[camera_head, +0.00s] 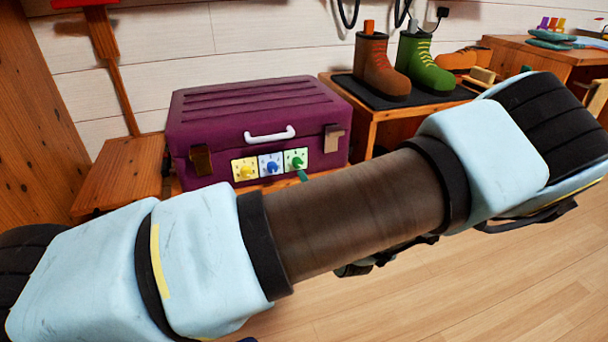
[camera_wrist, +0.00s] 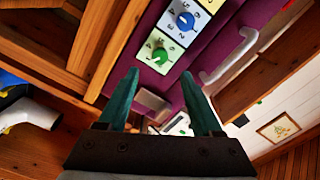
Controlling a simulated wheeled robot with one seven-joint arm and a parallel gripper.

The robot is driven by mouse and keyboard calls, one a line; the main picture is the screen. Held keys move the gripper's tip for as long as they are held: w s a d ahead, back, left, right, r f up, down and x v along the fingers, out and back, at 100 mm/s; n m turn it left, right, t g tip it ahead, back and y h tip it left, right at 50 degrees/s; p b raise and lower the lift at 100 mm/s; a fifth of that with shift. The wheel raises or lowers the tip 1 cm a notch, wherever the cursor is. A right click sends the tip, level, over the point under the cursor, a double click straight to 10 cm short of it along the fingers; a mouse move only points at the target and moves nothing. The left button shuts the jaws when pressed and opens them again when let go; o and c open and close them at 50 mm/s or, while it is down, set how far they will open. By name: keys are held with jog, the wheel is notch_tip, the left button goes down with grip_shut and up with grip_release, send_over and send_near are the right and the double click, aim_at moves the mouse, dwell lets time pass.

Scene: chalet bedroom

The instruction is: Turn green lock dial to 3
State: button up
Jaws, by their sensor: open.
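The green dial (camera_head: 296,162) is the rightmost of three dials on the front of a purple case (camera_head: 250,105). In the wrist view the green dial (camera_wrist: 159,55) sits on a pale plate with digits around it; I cannot tell which digit it points to. My gripper (camera_wrist: 159,73) is open and empty, its teal fingers spread to either side of the green dial in that view, apart from it. In the head view my arm hides most of the gripper; one teal fingertip shows just below the green dial.
The blue dial (camera_head: 270,165) and yellow dial (camera_head: 244,171) sit to the left of the green one. A white handle (camera_head: 270,135) and latches are on the case front. Brown (camera_head: 377,68) and green (camera_head: 424,66) boots stand on a bench to the right.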

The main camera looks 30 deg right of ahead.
jog(key=shift+s+a, duration=0.15)
jog(key=shift+s, duration=1.1)
